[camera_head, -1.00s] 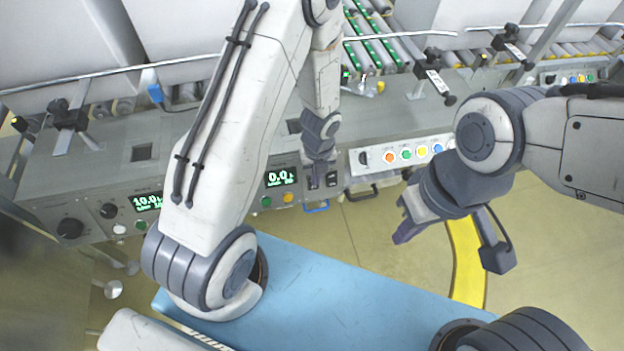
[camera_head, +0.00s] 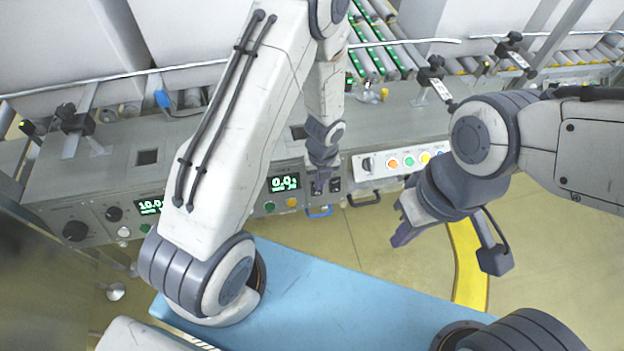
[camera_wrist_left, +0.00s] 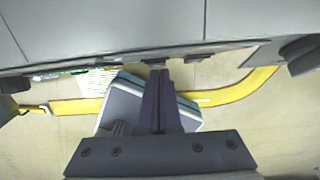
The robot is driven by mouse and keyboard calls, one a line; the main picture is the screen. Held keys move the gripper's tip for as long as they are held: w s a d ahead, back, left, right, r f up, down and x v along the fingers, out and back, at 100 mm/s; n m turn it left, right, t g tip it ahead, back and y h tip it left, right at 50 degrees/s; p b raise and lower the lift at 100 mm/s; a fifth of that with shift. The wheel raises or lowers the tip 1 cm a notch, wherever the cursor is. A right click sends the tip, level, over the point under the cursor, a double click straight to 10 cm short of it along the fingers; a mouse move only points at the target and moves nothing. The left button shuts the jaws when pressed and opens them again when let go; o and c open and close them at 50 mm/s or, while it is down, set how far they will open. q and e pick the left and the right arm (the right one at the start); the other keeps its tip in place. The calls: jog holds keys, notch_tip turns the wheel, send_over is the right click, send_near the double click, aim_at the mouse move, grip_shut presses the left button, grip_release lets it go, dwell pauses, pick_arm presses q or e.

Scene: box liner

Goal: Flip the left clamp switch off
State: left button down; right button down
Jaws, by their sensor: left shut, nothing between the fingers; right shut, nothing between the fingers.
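Two small dark rocker switches sit side by side at the right end of the grey control panel's front, right of the 0.0 display. The right one (camera_head: 335,185) is clear to see. The left one is mostly hidden behind my left gripper (camera_head: 319,188), so its position cannot be read. My left gripper is shut and empty, pointing down at that switch. In the left wrist view the shut fingers (camera_wrist_left: 159,75) reach the panel's lower edge, close to small dark parts (camera_wrist_left: 200,57); contact cannot be told. My right gripper (camera_head: 398,240) is shut and empty, away from the panel.
The grey panel (camera_head: 80,200) carries knobs, two green displays (camera_head: 284,183) and coloured buttons. A white button box (camera_head: 380,163) stands right of the switches. A blue handle (camera_head: 320,211) is below them. Clamps (camera_head: 75,122) and a conveyor lie behind.

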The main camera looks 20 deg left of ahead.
pick_arm(q)
jog(key=shift+s+d+f+b, duration=0.2)
jog(key=shift+s+d+b, duration=0.1)
jog(key=shift+s+b, duration=0.15)
notch_tip(320, 180, up, 12)
jog(key=p, duration=1.1)
jog(key=shift+s+d+p, duration=0.2)
jog(key=shift+s+p, duration=0.2)
jog(key=shift+s, duration=0.05)
